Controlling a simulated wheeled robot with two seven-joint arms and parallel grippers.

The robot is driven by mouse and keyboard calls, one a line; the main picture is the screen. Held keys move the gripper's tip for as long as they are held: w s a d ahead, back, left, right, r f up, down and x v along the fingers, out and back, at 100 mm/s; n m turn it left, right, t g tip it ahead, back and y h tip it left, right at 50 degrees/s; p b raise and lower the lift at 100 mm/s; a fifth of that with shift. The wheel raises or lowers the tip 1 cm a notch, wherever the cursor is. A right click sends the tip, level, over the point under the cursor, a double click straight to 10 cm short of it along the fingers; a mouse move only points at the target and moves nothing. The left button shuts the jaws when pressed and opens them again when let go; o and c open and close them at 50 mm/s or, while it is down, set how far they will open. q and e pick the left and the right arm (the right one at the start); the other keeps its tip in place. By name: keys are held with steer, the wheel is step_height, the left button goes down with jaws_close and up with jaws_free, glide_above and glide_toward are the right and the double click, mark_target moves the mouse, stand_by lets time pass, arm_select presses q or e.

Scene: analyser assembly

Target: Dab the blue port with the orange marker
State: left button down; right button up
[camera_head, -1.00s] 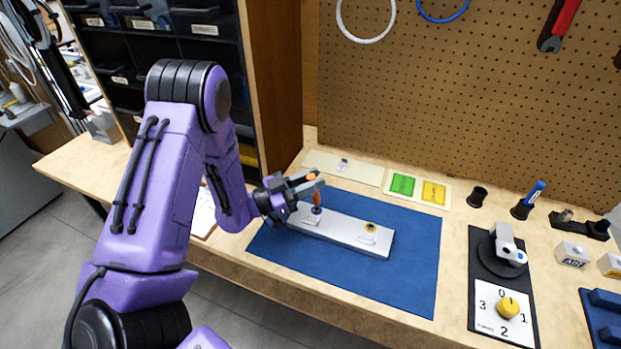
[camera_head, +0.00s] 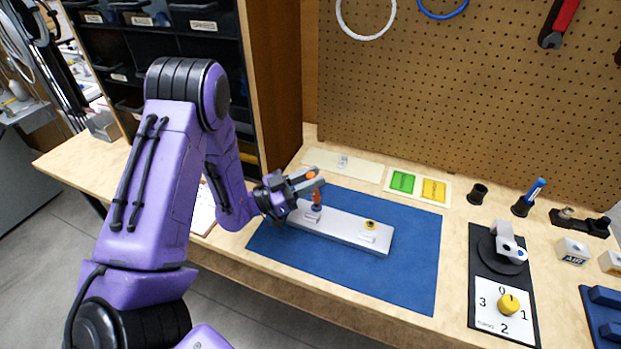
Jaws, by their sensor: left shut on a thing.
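My left gripper (camera_head: 309,181) is shut on the orange marker (camera_head: 317,195), above the left end of a white block (camera_head: 345,228) on the blue mat. The marker points down, its lower end over the block's left port, which it and the gripper largely hide. I cannot tell whether the tip touches, and the port's blue colour is hard to make out. A yellow port (camera_head: 370,225) shows on the block's right part. My right gripper is not in view.
The blue mat (camera_head: 400,285) has free room around the block. Behind it lie a card with green and yellow patches (camera_head: 418,187) and a pale strip (camera_head: 320,160). To the right stand a black cup (camera_head: 477,194), a blue marker in a holder (camera_head: 533,192) and a dial device (camera_head: 508,305).

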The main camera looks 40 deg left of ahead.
arm_select(q)
steer(key=shift+f+b, duration=0.45)
stand_by(1.3)
steer(key=shift+r, duration=0.1)
step_height(320, 180, up, 7)
steer(key=p, duration=0.5)
steer(key=shift+p, duration=0.35)
